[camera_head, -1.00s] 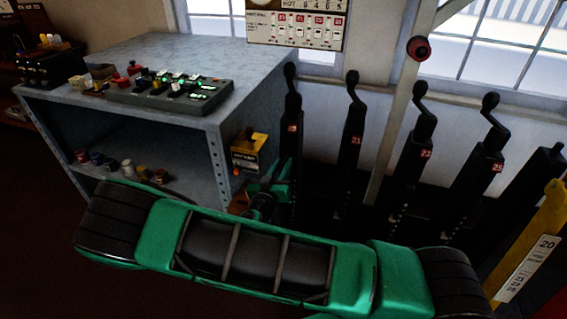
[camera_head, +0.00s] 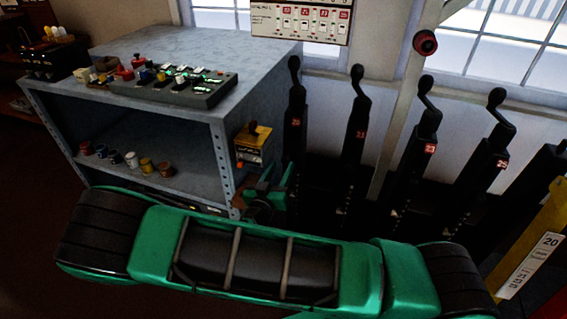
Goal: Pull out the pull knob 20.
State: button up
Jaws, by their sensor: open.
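I cannot tell for certain which part is pull knob 20. A small yellow box (camera_head: 250,154) with a dark knob-like piece on top is fixed to the right side of the grey cabinet. A black lever (camera_head: 293,140) with a small red label, perhaps 20, stands just right of it. My gripper (camera_head: 270,183), green-fingered, is open and empty, just below the yellow box and left of the lever's lower part. My green arm hides what lies below.
The grey cabinet (camera_head: 215,90) holds a control box (camera_head: 175,84) on top and several small pots inside. More black levers (camera_head: 355,130) stand in a row to the right. A red round knob (camera_head: 425,42) sits on a slanted pole (camera_head: 405,100).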

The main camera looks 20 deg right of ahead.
jog(key=v, duration=0.6)
jog(key=shift+w, duration=0.1)
jog(key=s+d+r+m+g, duration=0.1)
jog(key=s+d+m+g, duration=0.15)
jog(key=d+g, duration=0.35)
jog(key=s+d+r+m+g, duration=0.15)
jog(key=s+d+g, duration=0.25)
jog(key=d, duration=0.5)
jog(key=s+d+r+m+g, duration=0.2)
jog(key=s+d+g, duration=0.15)
jog(key=d, duration=0.35)
jog(key=s+d+r+n+y, duration=0.1)
jog(key=s+r+n+y, duration=0.1)
jog(key=s+r+y, duration=0.3)
jog(key=s+d+r+n+g+y, duration=0.1)
jog(key=s+r+y, duration=0.4)
jog(key=s, duration=0.9)
notch_tip(320, 180, up, 3)
jog(key=shift+s+d+f+n+y, duration=0.1)
jog(key=shift+s+d+n+y, duration=0.05)
jog(key=shift+d+n+y, duration=0.3)
